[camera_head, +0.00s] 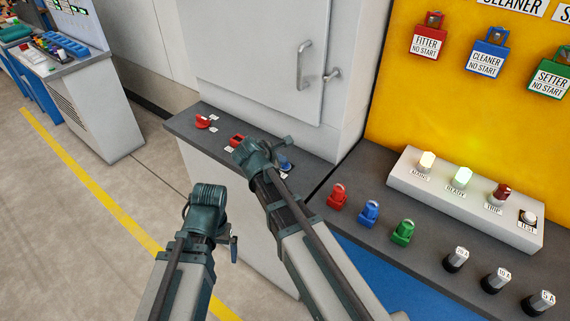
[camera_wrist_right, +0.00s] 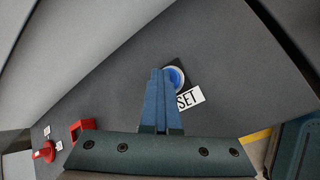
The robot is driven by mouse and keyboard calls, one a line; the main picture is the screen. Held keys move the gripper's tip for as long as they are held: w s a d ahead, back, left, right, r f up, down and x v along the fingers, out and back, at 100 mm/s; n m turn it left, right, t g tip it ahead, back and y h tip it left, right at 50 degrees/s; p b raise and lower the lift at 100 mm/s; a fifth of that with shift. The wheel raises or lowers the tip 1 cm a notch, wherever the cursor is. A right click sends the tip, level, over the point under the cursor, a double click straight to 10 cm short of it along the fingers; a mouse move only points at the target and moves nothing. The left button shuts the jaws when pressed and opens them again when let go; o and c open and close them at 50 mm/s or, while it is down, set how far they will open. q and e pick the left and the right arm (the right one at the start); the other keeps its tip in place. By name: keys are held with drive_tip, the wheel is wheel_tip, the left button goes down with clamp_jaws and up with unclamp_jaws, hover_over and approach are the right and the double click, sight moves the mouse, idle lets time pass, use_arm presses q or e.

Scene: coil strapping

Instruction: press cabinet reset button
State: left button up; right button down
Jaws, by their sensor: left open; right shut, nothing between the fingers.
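The blue reset button (camera_head: 286,165) sits on the dark grey ledge of the cabinet, just right of my right gripper (camera_head: 264,157). In the right wrist view the button (camera_wrist_right: 176,77) is round and blue in a pale ring, beside a label (camera_wrist_right: 190,98) of which "SET" shows. My right gripper's fingers (camera_wrist_right: 161,75) are shut with nothing between them. Their tips overlap the button's left edge in that view; I cannot tell whether they touch it. My left gripper (camera_head: 208,217) is open and empty, lower left, in front of the cabinet.
A red switch (camera_head: 203,121) and a red square part (camera_head: 237,140) are on the same ledge. The grey cabinet door (camera_head: 262,55) rises behind. At right, a bench holds red, blue and green padlocks (camera_head: 369,212) and a lamp box (camera_head: 465,199). Open floor (camera_head: 75,220) lies left.

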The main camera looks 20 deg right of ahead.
drive_tip(key=shift+r, duration=0.1)
drive_tip(key=shift+r+p, duration=0.75)
drive_tip(key=shift+p, duration=0.15)
drive_tip(key=shift+r, duration=0.15)
wheel_tip(320, 180, up, 5)
drive_tip(key=p, duration=0.5)
idle(0.4)
drive_tip(key=s+a+f+m+g+y, duration=0.2)
drive_tip(key=s+a+m, duration=0.4)
drive_tip(key=s, duration=0.5)
drive_tip(key=s+a+f+m+g+y, duration=0.3)
drive_tip(key=s+a+m, duration=0.3)
drive_tip(key=s, duration=0.6)
drive_tip(key=shift+s+f+m+g, duration=0.2)
drive_tip(key=shift+f+m+g, duration=0.6)
drive_tip(key=shift+f+m, duration=0.15)
